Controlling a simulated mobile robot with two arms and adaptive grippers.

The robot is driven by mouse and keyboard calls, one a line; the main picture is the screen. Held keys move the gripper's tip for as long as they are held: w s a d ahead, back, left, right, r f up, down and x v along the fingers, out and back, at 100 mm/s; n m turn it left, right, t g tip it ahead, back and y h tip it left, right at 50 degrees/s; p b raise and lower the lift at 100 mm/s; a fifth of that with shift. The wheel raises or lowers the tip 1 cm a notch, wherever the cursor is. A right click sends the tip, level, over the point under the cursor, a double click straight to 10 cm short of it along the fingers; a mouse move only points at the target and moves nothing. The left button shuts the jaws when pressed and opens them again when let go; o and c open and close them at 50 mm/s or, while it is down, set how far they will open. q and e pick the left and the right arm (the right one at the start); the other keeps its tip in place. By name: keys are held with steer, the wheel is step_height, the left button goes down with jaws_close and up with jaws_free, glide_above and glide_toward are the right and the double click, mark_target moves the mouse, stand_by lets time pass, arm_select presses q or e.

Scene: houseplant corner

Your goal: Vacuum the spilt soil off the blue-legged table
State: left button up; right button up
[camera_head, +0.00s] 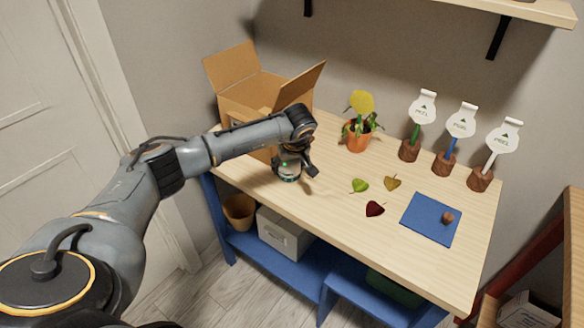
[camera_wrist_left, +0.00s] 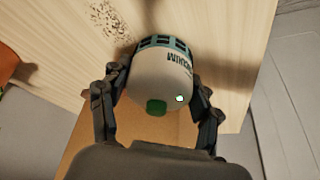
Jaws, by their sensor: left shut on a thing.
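The blue-legged table (camera_head: 330,215) has a pale wood top. My left gripper (camera_head: 293,166) is over the table's left part, in front of the cardboard box. It is shut on a small rounded vacuum (camera_head: 288,172). In the left wrist view the vacuum (camera_wrist_left: 160,72) is pale, with a teal slotted rim and a green button, and a finger lies on each side of it. A patch of dark spilt soil (camera_wrist_left: 112,17) lies on the wood just beyond the rim. I cannot make out the soil in the head view. Whether the vacuum touches the tabletop is unclear.
An open cardboard box (camera_head: 250,90) stands behind my gripper.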

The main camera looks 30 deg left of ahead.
arm_select(q)
steer(key=shift+w+a+r+b, duration=0.1)
steer(key=shift+w+a+b, duration=0.1)
steer(key=shift+w, duration=0.25)
steer(key=shift+w+a+b, duration=0.1)
steer(key=shift+w+b, duration=0.1)
steer(key=shift+w, duration=0.25)
steer(key=shift+s+d, duration=0.15)
steer(key=shift+d, duration=0.8)
steer(key=shift+s+d+f+p, duration=0.1)
steer(key=shift+s+d+p, duration=0.1)
steer(key=shift+d, duration=1.35)
steer(key=shift+s+d+f+p, duration=0.1)
steer(key=shift+d+p, duration=0.1)
steer(key=shift+d, duration=1.35)
steer(key=shift+s+d, duration=0.1)
steer(key=shift+d, duration=1.75)
steer(key=shift+r, duration=0.1)
steer(key=shift+r+p, duration=1.8)
steer(key=shift+r, duration=1.2)
